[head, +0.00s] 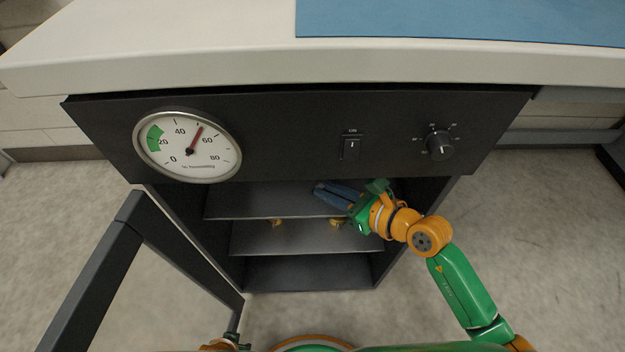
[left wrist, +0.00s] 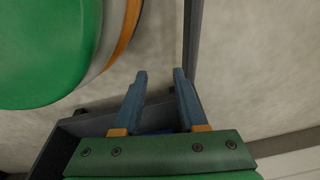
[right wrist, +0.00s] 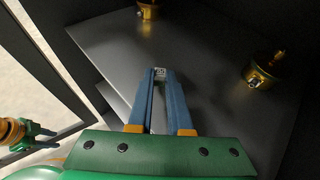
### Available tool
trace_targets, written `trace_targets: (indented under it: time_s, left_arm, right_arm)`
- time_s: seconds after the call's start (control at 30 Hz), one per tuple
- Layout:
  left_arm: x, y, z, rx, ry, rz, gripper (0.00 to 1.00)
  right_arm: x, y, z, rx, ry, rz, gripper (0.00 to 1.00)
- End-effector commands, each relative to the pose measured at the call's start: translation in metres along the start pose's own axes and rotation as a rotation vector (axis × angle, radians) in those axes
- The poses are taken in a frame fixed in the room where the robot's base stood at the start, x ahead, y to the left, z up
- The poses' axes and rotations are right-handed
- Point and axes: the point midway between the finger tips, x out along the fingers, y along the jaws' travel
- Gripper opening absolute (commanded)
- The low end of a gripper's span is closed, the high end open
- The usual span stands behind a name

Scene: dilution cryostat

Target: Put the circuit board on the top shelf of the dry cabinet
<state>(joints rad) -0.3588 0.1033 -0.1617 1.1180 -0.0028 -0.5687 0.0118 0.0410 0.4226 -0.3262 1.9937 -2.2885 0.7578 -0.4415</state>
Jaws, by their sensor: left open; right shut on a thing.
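The dry cabinet (head: 150,128) stands under the bench with its front open and shelves inside. Its top shelf (head: 255,202) is a dark flat plate. My right gripper (head: 328,192) reaches into the upper opening, at the right part of the top shelf. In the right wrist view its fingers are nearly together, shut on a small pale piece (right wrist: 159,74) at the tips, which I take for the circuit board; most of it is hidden. My left gripper (left wrist: 160,78) is open and empty in the left wrist view, low in front of the cabinet.
The cabinet door (head: 95,275) stands open at the left. Two brass parts (head: 276,223) (head: 337,222) show under the top shelf's front edge; the right wrist view also shows brass parts (right wrist: 265,70). A humidity dial (head: 188,146), switch (head: 351,146) and knob (head: 440,145) are above the opening.

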Motion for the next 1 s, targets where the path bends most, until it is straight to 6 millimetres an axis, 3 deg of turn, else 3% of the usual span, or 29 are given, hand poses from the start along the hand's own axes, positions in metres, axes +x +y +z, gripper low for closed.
trace_targets:
  time_s: [0.27,0.3,0.67,0.7,0.8,1.0]
  left_arm:
    - [0.003,0.004,-0.006,-0.001,0.005,0.006,0.41]
    - [0.006,0.007,-0.009,-0.002,0.006,0.011,0.41]
    - [0.001,0.009,-0.015,-0.003,0.006,0.015,0.41]
    - [0.0,0.009,-0.016,-0.003,0.008,0.015,0.41]
    - [0.0,0.009,-0.015,-0.003,0.007,0.015,0.41]
    - [0.0,0.008,-0.015,-0.003,0.007,0.014,0.41]
  right_arm:
    - [0.046,0.001,0.019,-0.002,-0.003,0.003,0.0]
    - [0.048,0.001,0.006,0.0,0.003,0.002,0.0]
    - [0.049,0.0,0.001,-0.001,0.001,0.001,0.0]
    - [0.049,0.0,0.001,-0.002,0.001,0.001,0.2]
    - [0.049,0.0,0.002,-0.002,0.001,0.001,0.47]
    - [0.049,0.0,0.002,-0.001,0.001,0.001,0.47]
